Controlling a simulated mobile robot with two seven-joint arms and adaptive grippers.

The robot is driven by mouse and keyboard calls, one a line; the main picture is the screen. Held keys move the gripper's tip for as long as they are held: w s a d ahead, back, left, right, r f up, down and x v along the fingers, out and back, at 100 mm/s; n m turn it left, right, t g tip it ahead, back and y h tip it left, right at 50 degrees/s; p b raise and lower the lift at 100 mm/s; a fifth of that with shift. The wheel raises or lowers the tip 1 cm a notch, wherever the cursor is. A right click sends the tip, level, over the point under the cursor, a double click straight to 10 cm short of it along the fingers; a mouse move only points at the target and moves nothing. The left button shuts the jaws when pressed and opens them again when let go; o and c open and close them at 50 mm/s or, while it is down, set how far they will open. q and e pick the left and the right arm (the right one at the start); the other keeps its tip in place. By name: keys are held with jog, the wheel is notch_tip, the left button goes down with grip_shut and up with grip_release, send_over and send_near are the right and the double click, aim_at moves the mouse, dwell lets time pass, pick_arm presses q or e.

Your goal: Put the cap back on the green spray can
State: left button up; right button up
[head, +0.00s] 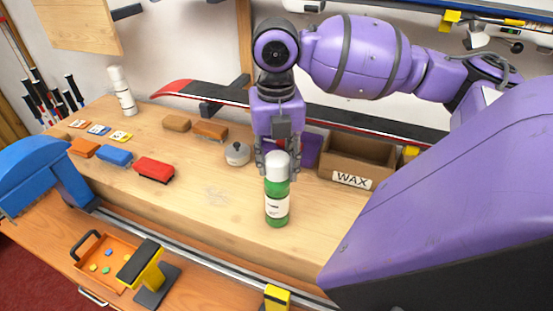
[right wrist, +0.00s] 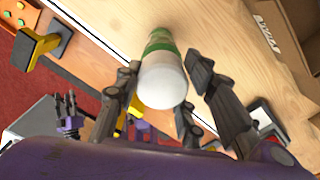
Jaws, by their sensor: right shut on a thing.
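The green spray can (head: 277,207) stands upright on the bench with a white label. The white cap (head: 278,166) is at its top, in line with it; I see no gap between them, but cannot tell whether it is fully seated. My right gripper (head: 279,160) comes down from above and is shut on the cap. In the right wrist view the cap (right wrist: 163,84) lies between the fingers, with the green can (right wrist: 160,42) beyond it. My left gripper (right wrist: 68,103) shows small in the right wrist view, its fingers apart and empty, away from the bench top.
A round grey-lidded pot (head: 237,154) and a purple bin stand behind the can. The WAX box (head: 352,180) is to the right. A white bottle (head: 122,92) stands at the back left; coloured blocks (head: 153,169) lie left. The bench around the can's left is clear.

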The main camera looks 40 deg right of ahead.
pick_arm(q)
jog(key=shift+w+d+r, duration=0.1)
jog(key=shift+w+d, duration=0.05)
pick_arm(e)
jog(key=shift+f, duration=0.2)
pick_arm(q)
jog(key=shift+s, duration=0.35)
jog(key=shift+s+a+f, duration=0.15)
jog(key=shift+a+f, duration=0.05)
jog(key=shift+a, duration=0.05)
pick_arm(e)
jog(key=o, duration=0.8)
jog(key=o, duration=0.5)
jog(key=shift+c, duration=0.2)
pick_arm(q)
jog(key=shift+w+d+r, duration=0.2)
jog(key=shift+w+r, duration=0.1)
jog(key=shift+w, duration=0.3)
pick_arm(e)
jog(key=shift+r, duration=0.1)
